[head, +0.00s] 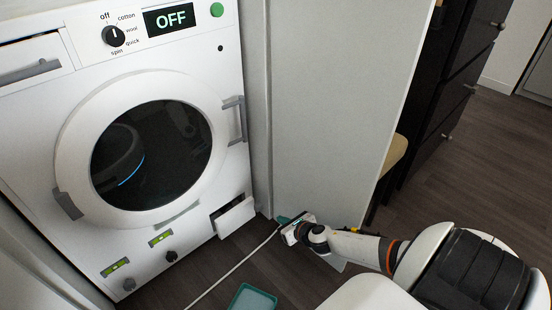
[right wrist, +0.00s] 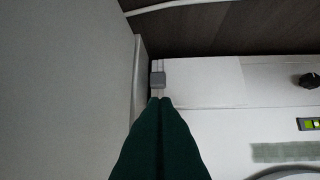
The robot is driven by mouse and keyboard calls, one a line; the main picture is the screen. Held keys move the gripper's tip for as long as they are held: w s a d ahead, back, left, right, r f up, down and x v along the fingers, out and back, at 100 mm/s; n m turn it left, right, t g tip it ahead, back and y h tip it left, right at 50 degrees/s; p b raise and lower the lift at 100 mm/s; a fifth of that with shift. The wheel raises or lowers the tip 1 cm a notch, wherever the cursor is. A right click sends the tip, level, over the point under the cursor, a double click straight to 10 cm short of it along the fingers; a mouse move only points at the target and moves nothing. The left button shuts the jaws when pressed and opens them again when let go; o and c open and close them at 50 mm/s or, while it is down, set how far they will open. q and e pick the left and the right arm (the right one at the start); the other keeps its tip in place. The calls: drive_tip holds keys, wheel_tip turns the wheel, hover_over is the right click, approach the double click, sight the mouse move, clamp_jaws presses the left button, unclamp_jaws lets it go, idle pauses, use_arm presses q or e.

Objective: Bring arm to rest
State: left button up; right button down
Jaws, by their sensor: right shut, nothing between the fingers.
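My right gripper (head: 284,220) is low near the floor, in front of the pale side panel and to the right of the washer's lower right corner. Its dark green fingers (right wrist: 160,101) are together and empty in the right wrist view. My right arm reaches in from the lower right. My left gripper is not in view. The white washer (head: 232,150) stands at the left with its round door (head: 70,130) shut. Its display (head: 168,19) reads OFF.
A small white flap (head: 236,218) hangs open at the washer's lower right. A pale panel (head: 325,110) rises behind my gripper. A white cord (head: 230,272) and a teal tray (head: 252,299) lie on the dark floor. A dark drawer unit (head: 440,110) stands right of the panel.

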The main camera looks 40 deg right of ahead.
drive_tip(key=shift+s+r, duration=0.2)
drive_tip(key=shift+s, duration=0.15)
